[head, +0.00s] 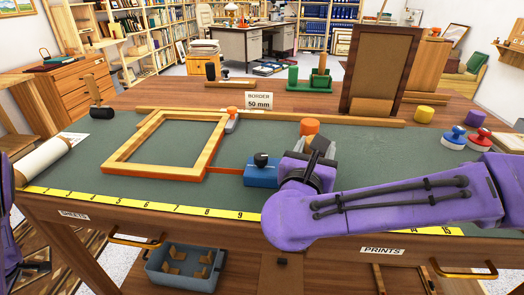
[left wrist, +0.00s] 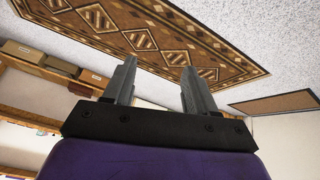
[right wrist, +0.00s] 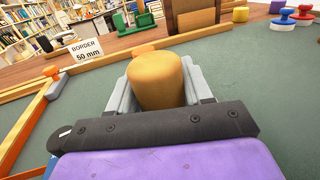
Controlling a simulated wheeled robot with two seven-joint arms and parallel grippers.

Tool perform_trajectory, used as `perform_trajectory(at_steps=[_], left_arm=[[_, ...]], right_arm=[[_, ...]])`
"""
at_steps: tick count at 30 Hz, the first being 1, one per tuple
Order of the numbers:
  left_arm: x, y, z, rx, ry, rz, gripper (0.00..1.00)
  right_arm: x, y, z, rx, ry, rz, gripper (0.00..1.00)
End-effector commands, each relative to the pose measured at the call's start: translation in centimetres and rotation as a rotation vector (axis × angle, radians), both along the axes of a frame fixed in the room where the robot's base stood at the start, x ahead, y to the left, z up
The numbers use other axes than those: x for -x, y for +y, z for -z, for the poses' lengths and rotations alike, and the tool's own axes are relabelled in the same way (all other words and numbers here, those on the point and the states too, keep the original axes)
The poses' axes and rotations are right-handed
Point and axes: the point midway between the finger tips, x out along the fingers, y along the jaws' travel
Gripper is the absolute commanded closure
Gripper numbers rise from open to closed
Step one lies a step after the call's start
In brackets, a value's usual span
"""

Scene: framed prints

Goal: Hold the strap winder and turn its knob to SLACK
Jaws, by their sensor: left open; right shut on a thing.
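The strap winder (head: 261,176) is a blue box on the green mat, with a black knob (head: 262,159) on top. An orange strap runs from it to the wooden frame (head: 118,161) and around it. A knob marking like SLACK is too small to read. My right gripper (right wrist: 158,88) is shut on a tan, rounded cylindrical grip (right wrist: 158,75) just right of the winder. Whether the grip joins the winder is hidden. The knob (right wrist: 62,134) shows at left in the right wrist view. My left gripper (left wrist: 158,84) is open and empty, away from the winder, facing floor and rug.
A small orange-topped corner piece (head: 231,119) sits at the frame's right corner. A wooden rail (head: 290,118) and a BORDER 50 mm sign (head: 259,101) stand behind. A brown panel (head: 379,62) stands upright at the back. Red (head: 477,138) and blue (head: 454,136) handled pieces are at right.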

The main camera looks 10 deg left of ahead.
Motion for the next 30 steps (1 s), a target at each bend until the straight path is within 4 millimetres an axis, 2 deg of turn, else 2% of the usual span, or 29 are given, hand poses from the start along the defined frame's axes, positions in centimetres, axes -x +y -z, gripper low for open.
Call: perform_trajectory(at_steps=[1,3,6,12,14,15,17,18,23,26,29,30], left_arm=[[1.9,2.6,-2.0,0.014,-0.027,-0.108,0.44],[4.9,5.2,-4.3,0.042,-0.050,-0.250,0.44],[8.9,7.5,-6.8,0.078,-0.071,-0.413,0.44],[15.8,9.8,-10.5,0.143,-0.082,-0.667,0.44],[17.2,10.1,-11.5,0.163,-0.075,-0.711,0.44],[17.3,10.2,-12.3,0.181,-0.064,-0.707,0.44],[15.5,10.3,-14.0,0.208,-0.027,-0.616,0.44],[13.5,10.2,-15.0,0.224,0.008,-0.519,0.44],[6.0,9.2,-19.5,0.255,0.155,-0.132,0.44],[0.7,7.7,-23.4,0.252,0.277,0.148,0.44],[-5.2,5.2,-28.7,0.222,0.447,0.471,0.44],[-7.7,3.7,-31.4,0.202,0.532,0.612,0.44]], right_arm=[[0.0,0.0,0.0,0.000,-0.001,-0.001,1.00],[0.0,0.0,0.0,0.000,-0.001,0.000,1.00],[0.0,0.0,-0.1,-0.001,-0.001,0.000,1.00],[0.0,0.0,-0.1,-0.001,-0.001,0.000,1.00],[0.0,0.0,-0.1,-0.001,-0.001,0.000,1.00],[0.0,0.0,-0.1,0.000,-0.002,0.000,1.00],[0.0,0.0,-0.1,-0.001,-0.002,0.000,1.00],[0.0,0.0,-0.1,-0.001,-0.002,0.000,1.00],[0.0,0.0,-0.1,-0.001,-0.002,0.000,1.00],[0.0,0.0,-0.1,-0.001,-0.001,0.000,1.00],[0.0,0.0,-0.1,-0.001,-0.001,0.000,1.00],[0.0,0.0,-0.1,-0.001,-0.001,0.000,1.00]])
